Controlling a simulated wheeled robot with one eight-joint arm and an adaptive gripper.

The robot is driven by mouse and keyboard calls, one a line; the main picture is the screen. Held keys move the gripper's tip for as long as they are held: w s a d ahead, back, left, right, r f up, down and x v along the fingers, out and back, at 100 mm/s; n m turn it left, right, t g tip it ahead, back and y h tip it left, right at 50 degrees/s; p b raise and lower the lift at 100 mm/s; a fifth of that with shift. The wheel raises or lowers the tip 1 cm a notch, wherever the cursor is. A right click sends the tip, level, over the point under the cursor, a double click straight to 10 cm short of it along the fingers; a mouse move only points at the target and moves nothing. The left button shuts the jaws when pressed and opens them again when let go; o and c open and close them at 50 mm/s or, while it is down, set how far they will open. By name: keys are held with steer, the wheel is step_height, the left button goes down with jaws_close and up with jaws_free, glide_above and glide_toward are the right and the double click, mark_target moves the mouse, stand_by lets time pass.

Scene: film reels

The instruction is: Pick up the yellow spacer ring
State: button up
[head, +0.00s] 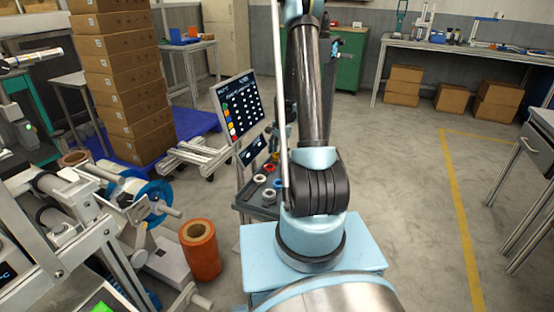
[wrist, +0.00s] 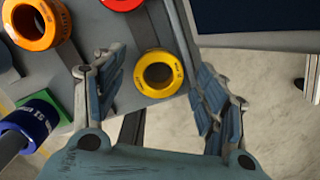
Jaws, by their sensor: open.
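The yellow spacer ring (wrist: 159,56) lies on a grey tray surface (wrist: 95,22) in the wrist view, near its edge, with its dark hole facing the camera. My gripper (wrist: 160,78) is open and empty. Its two fingers stand to the left and right of the ring in the picture, with gaps on both sides. How far the fingertips are above the ring is hard to tell.
An orange ring (wrist: 48,37), a red ring (wrist: 122,4) and a blue cylindrical part (wrist: 38,113) lie near the yellow ring. A screen (head: 240,104) stands above the tray. An orange roll (head: 201,252) and a machine (head: 50,235) are left. Floor to the right is clear.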

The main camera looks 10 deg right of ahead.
steer(key=c, duration=1.2)
steer(key=shift+r, duration=0.15)
